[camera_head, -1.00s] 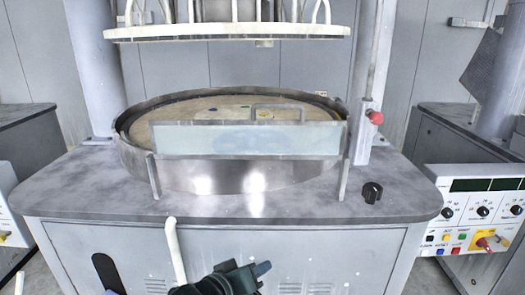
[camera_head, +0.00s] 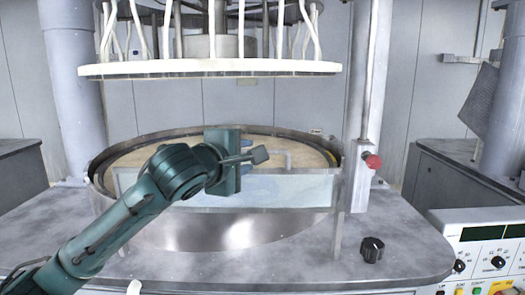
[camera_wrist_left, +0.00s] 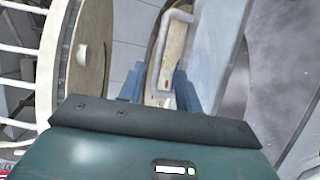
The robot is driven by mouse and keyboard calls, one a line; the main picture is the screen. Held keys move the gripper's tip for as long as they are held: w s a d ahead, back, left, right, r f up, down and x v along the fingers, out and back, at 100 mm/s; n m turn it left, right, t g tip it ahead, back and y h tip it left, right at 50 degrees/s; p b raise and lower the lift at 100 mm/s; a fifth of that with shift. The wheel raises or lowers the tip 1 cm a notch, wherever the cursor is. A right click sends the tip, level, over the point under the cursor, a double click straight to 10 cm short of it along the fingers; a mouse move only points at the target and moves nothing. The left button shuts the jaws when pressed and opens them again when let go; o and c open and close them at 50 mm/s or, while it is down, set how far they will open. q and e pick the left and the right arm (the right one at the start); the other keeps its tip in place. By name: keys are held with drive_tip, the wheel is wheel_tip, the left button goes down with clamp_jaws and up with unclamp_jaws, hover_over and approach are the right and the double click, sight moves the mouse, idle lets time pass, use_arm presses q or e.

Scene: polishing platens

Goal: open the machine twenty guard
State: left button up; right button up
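The guard is a clear pale panel (camera_head: 290,190) standing upright at the front of the round metal-rimmed basin (camera_head: 155,232). Its bent bar handle (camera_head: 289,160) shows above the panel, partly hidden by my left gripper. My left gripper (camera_head: 262,155) is over the panel, close to the handle. In the left wrist view my two blue fingers (camera_wrist_left: 158,84) are apart, and the pale handle (camera_wrist_left: 165,48) runs between and beyond them. I cannot tell if they touch it. The panel also shows in the left wrist view (camera_wrist_left: 212,45). My right gripper is not in view.
A white-rimmed upper plate (camera_head: 210,69) with white tubes hangs above the basin. A post with a red knob (camera_head: 373,161) stands to the right, and a black knob (camera_head: 372,249) is on the table top. A control panel (camera_head: 485,250) is at lower right.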

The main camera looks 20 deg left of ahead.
use_arm(q)
drive_tip(key=p+x, duration=0.2)
drive_tip(key=x, duration=0.7)
drive_tip(key=shift+w, duration=0.4)
clamp_jaws()
